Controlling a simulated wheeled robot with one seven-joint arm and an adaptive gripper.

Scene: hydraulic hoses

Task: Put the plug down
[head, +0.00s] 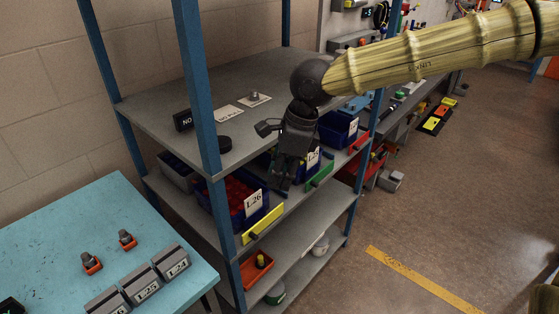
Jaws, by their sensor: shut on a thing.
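My gripper (283,178) hangs fingers down at the front edge of the shelving unit, in front of its bins. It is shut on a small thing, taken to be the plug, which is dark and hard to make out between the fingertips. Two small grey-and-orange plug-like pieces, a nearer one (91,264) and a farther one (127,240), stand on the light blue table (60,234). Grey labelled blocks, one marked L24 (172,262) and one marked L25 (143,283), line the table's front edge.
The grey upper shelf (200,90) holds a black sign (183,120), white cards (229,114), a small grey piece (254,96) and a dark disc (224,144). Blue bins, one labelled L26 (253,203), fill the shelf below. A blue post (200,100) stands left of my gripper.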

